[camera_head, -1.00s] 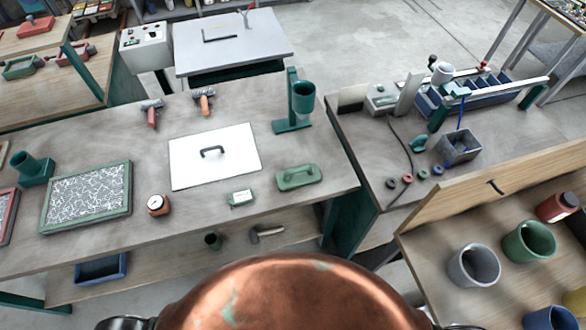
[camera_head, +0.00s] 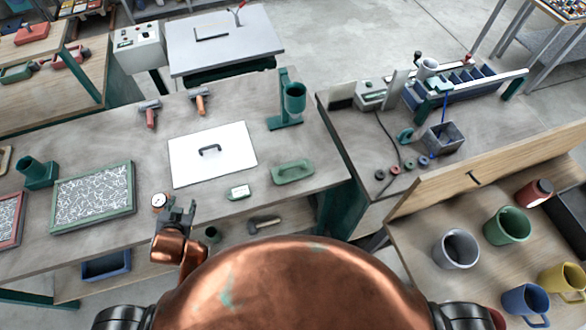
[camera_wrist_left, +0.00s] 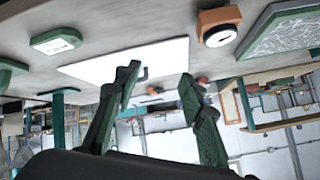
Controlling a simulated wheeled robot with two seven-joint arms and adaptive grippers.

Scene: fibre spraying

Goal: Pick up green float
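The green float (camera_head: 293,172), a flat green block with a handle on top, lies on the grey workbench (camera_head: 100,130) near its front right edge. What looks like part of it shows at the left edge of the left wrist view (camera_wrist_left: 9,68). My left gripper (camera_head: 179,210) is at the bench's front edge, well to the left of the float and apart from it. In the left wrist view its two fingers (camera_wrist_left: 158,95) are spread with nothing between them. My right gripper is out of view.
A white board with a black handle (camera_head: 228,168) lies left of the float. A small green-and-white box (camera_head: 238,192) and a round gauge (camera_head: 158,201) are near the front edge. A green cup stand (camera_head: 291,98) is behind the float. Mugs (camera_head: 457,249) stand at right.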

